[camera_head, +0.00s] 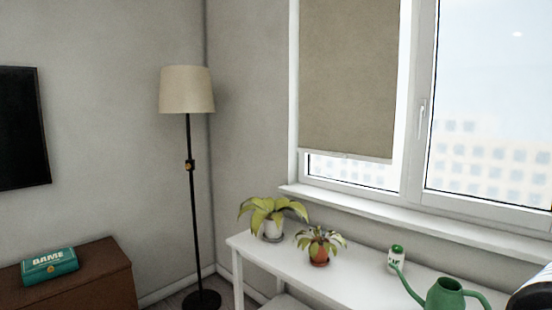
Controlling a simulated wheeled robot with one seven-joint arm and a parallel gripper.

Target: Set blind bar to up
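A beige roller blind (347,75) hangs over the left window pane. Its pale bottom bar (345,155) is low, near the bottom of the pane, with a strip of glass showing below it. No gripper fingers show in this view. A black and white rounded part is cut off at the lower right edge; I cannot tell whether it belongs to my arm.
A white table (335,283) below the windowsill (400,213) holds two potted plants (272,228), (319,253), a small white bottle (396,259) and a green watering can (445,296). A floor lamp (187,90) stands in the corner. A brown cabinet (100,280) is at left.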

